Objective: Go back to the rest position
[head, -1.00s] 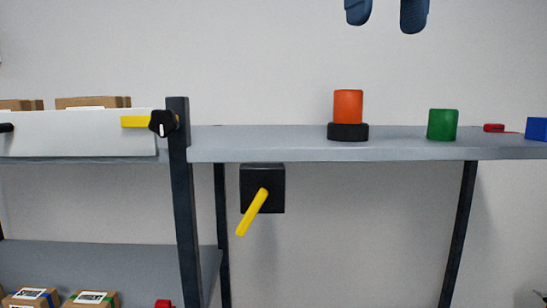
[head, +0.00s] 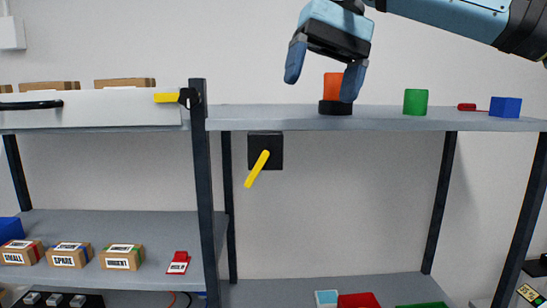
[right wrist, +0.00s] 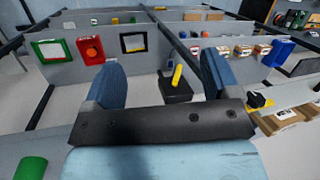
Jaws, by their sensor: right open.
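My right gripper (head: 320,88) hangs in front of the upper right shelf in the head view, its arm coming in from the top right. Its two blue fingers are spread apart with nothing held between them. The orange cylinder (head: 331,86) stands upright on a black disc (head: 335,108) and shows between and behind the fingers; its right side is partly covered. I cannot tell the distance between them. In the right wrist view the open fingers (right wrist: 162,75) stand either side of a black box with a yellow lever (right wrist: 177,75). My left gripper is not in view.
A black box with a yellow lever (head: 257,168) hangs below. Labelled cartons (head: 70,254) sit on the lower left shelf. The wall above is clear.

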